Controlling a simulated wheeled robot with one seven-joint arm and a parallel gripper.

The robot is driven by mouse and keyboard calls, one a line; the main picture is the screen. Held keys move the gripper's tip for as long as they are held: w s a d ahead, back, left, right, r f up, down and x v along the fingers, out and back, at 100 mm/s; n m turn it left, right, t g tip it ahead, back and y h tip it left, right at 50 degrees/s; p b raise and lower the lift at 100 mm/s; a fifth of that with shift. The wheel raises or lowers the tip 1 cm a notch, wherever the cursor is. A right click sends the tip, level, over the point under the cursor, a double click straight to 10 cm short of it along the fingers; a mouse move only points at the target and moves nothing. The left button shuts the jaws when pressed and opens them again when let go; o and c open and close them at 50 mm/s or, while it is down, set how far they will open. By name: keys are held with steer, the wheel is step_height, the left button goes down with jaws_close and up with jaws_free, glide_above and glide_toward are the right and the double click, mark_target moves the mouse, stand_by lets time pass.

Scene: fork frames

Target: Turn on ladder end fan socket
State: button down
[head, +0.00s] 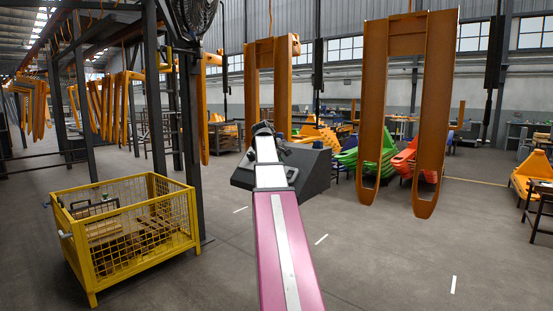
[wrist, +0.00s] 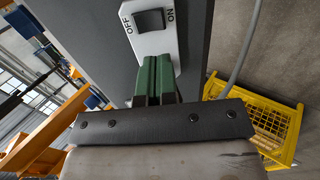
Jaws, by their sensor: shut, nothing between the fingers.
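The fan socket shows in the wrist view as a pale plate with a black rocker switch (wrist: 150,20). The plate is marked OFF on the left and ON on the right, and sits on a dark grey surface (wrist: 100,30). My gripper (wrist: 157,62) is shut and empty. Its green fingertips overlap the lower end of the plate, just below the rocker in the picture; I cannot tell whether they touch it. In the head view a fan (head: 190,15) is at the top on a dark frame. I cannot make out the socket or the fingertips there.
A yellow mesh crate (head: 168,192) stands at the left and also shows in the wrist view (wrist: 290,122). Dark posts (head: 186,130) rise behind it. Large orange forks (head: 372,110) hang at the right. The floor (head: 400,255) at the front right is clear.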

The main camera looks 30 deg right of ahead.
mark_target(288, 176)
steer(key=x, duration=0.9)
steer(key=shift+w+d+f, duration=0.1)
steer(key=shift+d+f, duration=0.05)
steer(key=shift+f, duration=0.15)
stand_by(0.3)
steer(key=shift+r, duration=0.8)
steer(key=s+a+r, duration=0.4)
steer(key=a+r, duration=0.4)
steer(key=a, duration=0.2)
steer(key=shift+r, duration=0.3)
steer(key=shift+s, duration=0.1)
